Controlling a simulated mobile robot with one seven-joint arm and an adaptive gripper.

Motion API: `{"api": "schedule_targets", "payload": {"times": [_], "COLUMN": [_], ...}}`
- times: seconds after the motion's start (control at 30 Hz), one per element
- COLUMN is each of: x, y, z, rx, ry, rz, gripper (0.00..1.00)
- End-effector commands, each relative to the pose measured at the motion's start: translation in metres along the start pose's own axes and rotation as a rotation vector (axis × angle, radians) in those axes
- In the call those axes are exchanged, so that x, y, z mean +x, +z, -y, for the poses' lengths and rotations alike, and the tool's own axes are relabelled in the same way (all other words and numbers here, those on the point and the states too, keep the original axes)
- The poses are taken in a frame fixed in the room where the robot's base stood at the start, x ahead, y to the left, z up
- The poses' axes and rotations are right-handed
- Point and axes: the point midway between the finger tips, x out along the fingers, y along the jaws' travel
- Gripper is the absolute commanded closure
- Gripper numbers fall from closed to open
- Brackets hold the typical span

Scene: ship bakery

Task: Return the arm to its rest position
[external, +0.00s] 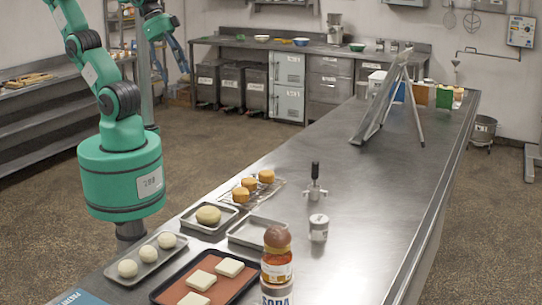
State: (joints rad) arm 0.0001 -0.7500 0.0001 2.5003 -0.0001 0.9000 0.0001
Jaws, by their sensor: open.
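My green arm (121,100) rises at the left of the external view from its wide round base housing (120,180), beside the left edge of the steel counter. The arm bends up and to the left and leaves the picture at the top. The visible arm links touch nothing on the counter.
The steel counter (345,190) holds a tray of dough balls (146,257), a red-lined tray with white squares (202,280), a jar (277,262), buns on a rack (249,188) and a slanted stand (385,100). Shelves (40,120) stand left.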

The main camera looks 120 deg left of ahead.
Motion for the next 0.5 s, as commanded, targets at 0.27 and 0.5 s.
{"api": "schedule_targets", "payload": {"times": [0.27, 0.5], "x": [0.05, 0.066], "y": [0.027, 0.035], "z": [0.0, 0.0], "rx": [0.0, 0.0], "ry": [0.0, 0.0], "rz": [0.0, 0.0], "gripper": [0.36, 0.36]}}
